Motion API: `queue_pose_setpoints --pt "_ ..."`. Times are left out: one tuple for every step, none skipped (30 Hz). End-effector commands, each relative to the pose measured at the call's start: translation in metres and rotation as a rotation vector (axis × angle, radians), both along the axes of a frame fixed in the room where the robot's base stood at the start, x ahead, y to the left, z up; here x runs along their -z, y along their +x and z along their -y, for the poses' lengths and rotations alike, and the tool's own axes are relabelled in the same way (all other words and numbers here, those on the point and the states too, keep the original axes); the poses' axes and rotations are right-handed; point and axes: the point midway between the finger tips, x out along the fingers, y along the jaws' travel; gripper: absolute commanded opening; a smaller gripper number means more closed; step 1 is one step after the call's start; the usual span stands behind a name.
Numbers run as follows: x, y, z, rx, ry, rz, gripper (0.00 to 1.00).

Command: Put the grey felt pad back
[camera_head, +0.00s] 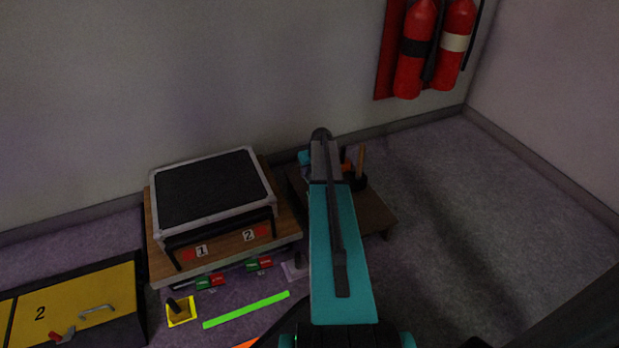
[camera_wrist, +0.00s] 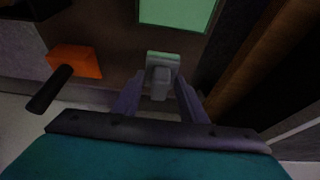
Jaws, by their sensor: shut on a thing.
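In the wrist view my gripper (camera_wrist: 158,98) is shut on a small grey piece with a pale grey-green flat end, which I take to be the grey felt pad (camera_wrist: 160,84). It is held over a dark brown surface (camera_wrist: 115,30); I cannot tell whether it touches it. A pale green square (camera_wrist: 178,12) lies just beyond it. In the head view my own arm hides the gripper and the pad, over the low brown table (camera_head: 375,216).
An orange block (camera_wrist: 75,60) with a dark handle is left of my gripper in the wrist view. A brown upright handle (camera_head: 360,161) stands on the low table. A black-topped case (camera_head: 212,188) is left of it. The floor at right (camera_head: 480,210) is clear.

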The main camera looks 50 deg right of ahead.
Motion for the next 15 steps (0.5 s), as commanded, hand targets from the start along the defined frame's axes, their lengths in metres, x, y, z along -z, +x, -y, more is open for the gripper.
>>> queue_pose_setpoints --pt "0.004 0.000 0.000 0.000 0.000 0.000 0.18" --pt "0.007 0.000 0.000 0.000 0.000 0.000 0.18" --pt "0.011 0.000 0.000 0.000 0.000 0.000 0.18" --pt "0.014 0.000 0.000 0.000 0.000 -0.001 0.18" --pt "0.017 0.000 0.000 0.000 0.000 -0.001 0.18" --pt "0.021 0.000 0.000 0.000 0.000 -0.001 0.18" --pt "0.024 0.000 0.000 0.000 0.000 0.000 0.18" --pt "0.027 0.000 0.000 0.000 0.000 0.000 0.18" --pt "0.030 0.000 0.000 0.000 0.000 0.000 0.18" --pt "0.031 0.000 0.000 0.000 0.000 0.000 0.18" --pt "0.033 0.000 0.000 0.000 0.000 0.001 0.18" --pt "0.034 0.000 0.000 0.000 0.000 0.001 0.18" --pt "0.034 0.000 0.000 0.000 0.000 0.001 0.18" --pt "0.034 0.000 0.000 0.000 0.000 0.001 0.18" --pt "0.034 0.000 0.000 0.000 0.000 0.001 0.18"
